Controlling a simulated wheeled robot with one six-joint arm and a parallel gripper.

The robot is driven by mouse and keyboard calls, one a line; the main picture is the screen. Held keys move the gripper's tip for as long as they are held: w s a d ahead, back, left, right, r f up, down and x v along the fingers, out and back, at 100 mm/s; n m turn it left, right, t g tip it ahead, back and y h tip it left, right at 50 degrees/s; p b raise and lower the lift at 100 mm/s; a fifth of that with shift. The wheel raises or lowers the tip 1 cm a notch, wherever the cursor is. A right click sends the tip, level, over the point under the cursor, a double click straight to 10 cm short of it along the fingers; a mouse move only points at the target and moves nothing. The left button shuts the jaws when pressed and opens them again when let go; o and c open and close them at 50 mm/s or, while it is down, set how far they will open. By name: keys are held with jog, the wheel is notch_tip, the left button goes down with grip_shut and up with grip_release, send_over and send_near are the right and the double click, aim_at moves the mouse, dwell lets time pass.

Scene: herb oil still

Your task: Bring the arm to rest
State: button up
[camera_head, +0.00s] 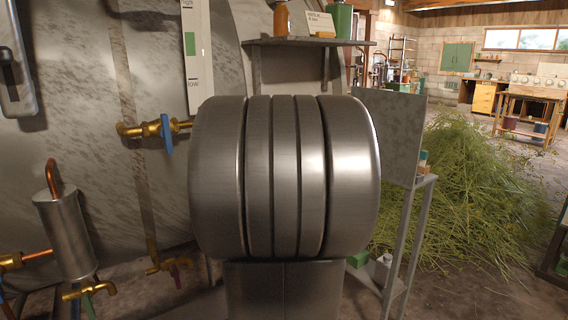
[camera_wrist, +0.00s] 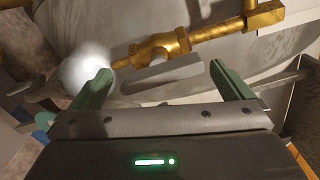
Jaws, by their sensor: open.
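My gripper (camera_wrist: 160,72) is open in the wrist view, with its two green fingers wide apart. A brass valve fitting (camera_wrist: 165,46) lies beyond the fingertips, and a brass pipe runs from it to the upper right. A flat grey bar (camera_wrist: 165,77) shows in the gap between the fingers. I see no finger closed on it, and I cannot tell how far off it is. A bright glare covers the area by the left finger. In the head view my own metal arm part fills the middle, and the gripper is hidden.
The big metal still (camera_head: 90,120) takes up the left of the head view. On it are a blue-handled brass valve (camera_head: 165,132) and a small steel cylinder (camera_head: 66,235). A shelf (camera_head: 300,42) with bottles stands behind. A cut herb heap (camera_head: 460,190) lies at right.

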jog(key=m+p, duration=1.4)
jog(key=p, duration=1.1)
jog(key=shift+r+m, duration=0.1)
jog(key=shift+m, duration=0.2)
